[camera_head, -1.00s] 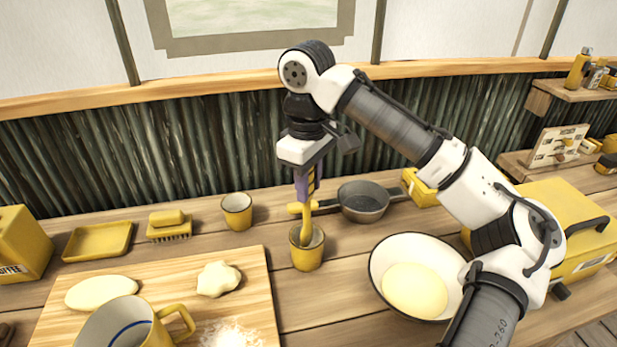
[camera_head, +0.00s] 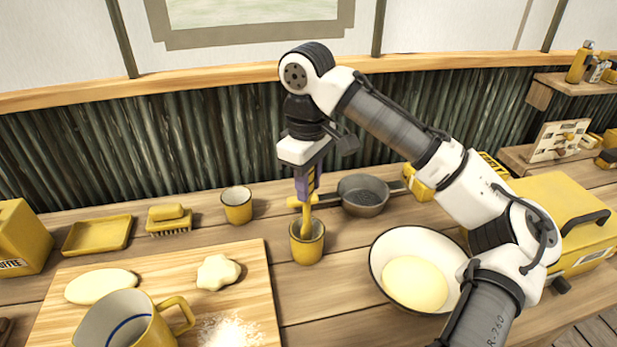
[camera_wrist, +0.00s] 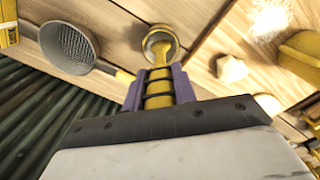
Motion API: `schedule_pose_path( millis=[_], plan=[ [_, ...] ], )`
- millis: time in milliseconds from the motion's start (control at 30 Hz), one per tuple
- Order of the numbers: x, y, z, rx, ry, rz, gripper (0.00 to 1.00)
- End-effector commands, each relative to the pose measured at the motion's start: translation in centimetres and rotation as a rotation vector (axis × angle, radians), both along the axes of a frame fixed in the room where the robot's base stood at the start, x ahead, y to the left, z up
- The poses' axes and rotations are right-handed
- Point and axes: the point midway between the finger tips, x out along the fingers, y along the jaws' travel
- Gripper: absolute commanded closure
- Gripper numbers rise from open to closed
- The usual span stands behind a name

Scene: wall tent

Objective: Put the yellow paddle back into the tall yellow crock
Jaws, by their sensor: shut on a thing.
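My gripper (camera_head: 307,182) is shut on the yellow paddle (camera_head: 307,217), fingers pointing down, directly above the tall yellow crock (camera_head: 307,250). The crock stands upright on the wooden counter. The paddle hangs nearly upright and its lower end is inside the crock's mouth, hidden by the front wall. In the wrist view, the purple fingers (camera_wrist: 159,90) clasp the paddle's handle (camera_wrist: 158,88), and its far end shows within the round rim of the crock (camera_wrist: 174,36). I cannot tell whether it touches the bottom.
A grey sieve (camera_head: 363,197) lies close behind, its yellow handle passing behind the paddle. A yellow cup (camera_head: 237,207) stands behind left. A white bowl with dough (camera_head: 416,270) is at right. A board (camera_head: 262,300) with dough and a large mug (camera_head: 130,325) is at front left.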

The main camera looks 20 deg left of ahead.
Motion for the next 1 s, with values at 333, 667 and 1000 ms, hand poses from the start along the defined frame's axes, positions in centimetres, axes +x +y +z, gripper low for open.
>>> schedule_pose_path(
  millis=[333,667,1000],
  plan=[
    [0.0,0.0,-0.5,0.000,0.000,0.000,1.00],
    [0.0,0.0,-1.0,0.000,0.000,0.000,1.00],
    [0.0,0.0,-2.4,0.000,0.001,0.000,1.00]
  ],
)
